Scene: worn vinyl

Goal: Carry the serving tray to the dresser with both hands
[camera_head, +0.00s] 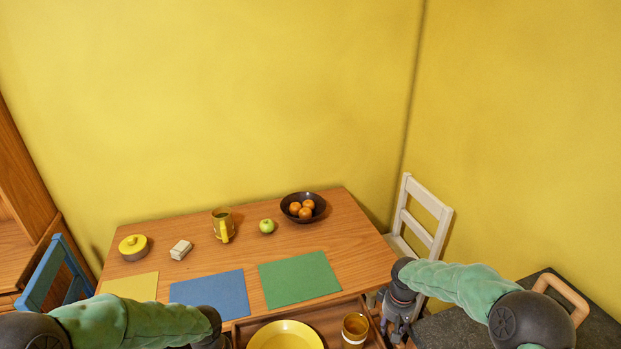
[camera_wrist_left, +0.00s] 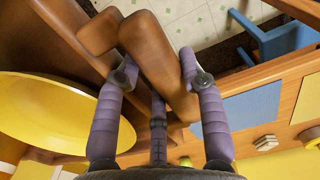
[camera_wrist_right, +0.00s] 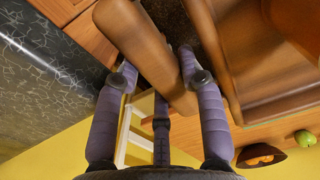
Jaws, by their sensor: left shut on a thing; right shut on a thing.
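The wooden serving tray (camera_head: 325,322) shows at the bottom of the head view, its near part cut off. It carries a yellow plate (camera_head: 285,338) and a yellowish cup (camera_head: 355,327). My left gripper (camera_wrist_left: 158,72) is shut on a wooden tray handle in the left wrist view, beside the yellow plate (camera_wrist_left: 50,110). My right gripper (camera_head: 397,318) is at the tray's right end. In the right wrist view its fingers (camera_wrist_right: 158,74) are shut on the other handle. A wooden cabinet (camera_head: 22,245) at the left edge looks like the dresser.

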